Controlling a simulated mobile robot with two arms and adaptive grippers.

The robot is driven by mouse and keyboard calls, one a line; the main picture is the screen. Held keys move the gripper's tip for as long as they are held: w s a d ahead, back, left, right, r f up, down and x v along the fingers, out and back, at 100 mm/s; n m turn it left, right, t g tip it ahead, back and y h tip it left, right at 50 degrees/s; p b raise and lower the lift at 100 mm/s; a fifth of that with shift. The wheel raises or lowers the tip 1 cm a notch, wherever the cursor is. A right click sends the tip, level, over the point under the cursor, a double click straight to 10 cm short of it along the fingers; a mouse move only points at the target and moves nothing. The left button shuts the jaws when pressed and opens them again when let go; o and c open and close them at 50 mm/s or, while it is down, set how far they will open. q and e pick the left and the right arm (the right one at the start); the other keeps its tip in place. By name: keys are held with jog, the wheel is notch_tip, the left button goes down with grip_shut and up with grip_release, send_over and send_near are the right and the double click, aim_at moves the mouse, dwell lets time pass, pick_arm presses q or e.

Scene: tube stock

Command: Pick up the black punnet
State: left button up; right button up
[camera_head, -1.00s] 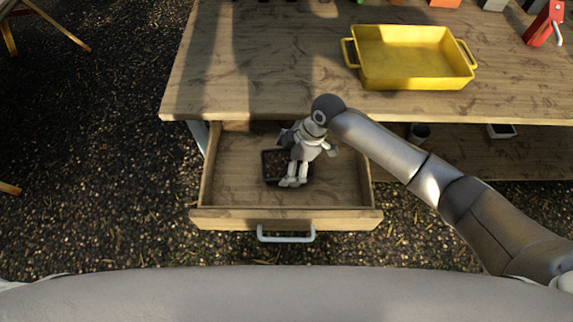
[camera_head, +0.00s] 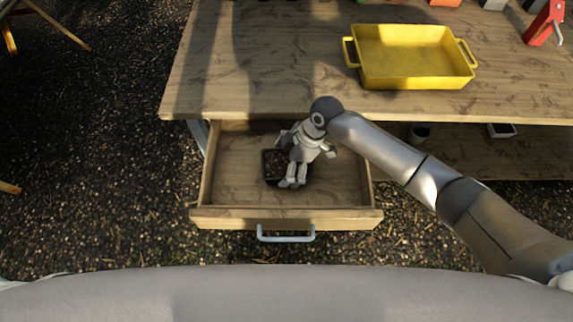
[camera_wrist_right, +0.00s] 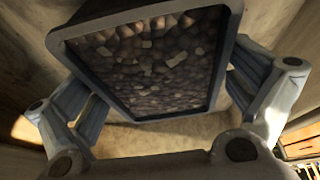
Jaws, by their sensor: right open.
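The black punnet (camera_head: 272,162) lies in the open wooden drawer, filled with brown, pebble-like bits. In the right wrist view the punnet (camera_wrist_right: 150,112) fills the upper middle, its dark rim facing the camera. My right gripper (camera_head: 291,184) is over the punnet's right part in the head view and hides some of it. In the right wrist view its two fingers stand apart, one at the left and one at the right of the punnet. The gripper is open; whether a finger touches the punnet I cannot tell. My left gripper is not in view.
The drawer (camera_head: 340,180) has low wooden walls and a pale front handle (camera_head: 286,238). The wooden table (camera_head: 270,60) overhangs its back. A yellow tray (camera_head: 415,80) and a red tool (camera_head: 543,24) are on the table. The drawer floor right of the gripper is bare.

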jog(key=shift+c, duration=0.3)
jog(key=c, duration=0.9)
jog(key=shift+c, duration=1)
jog(key=shift+r, duration=0.1)
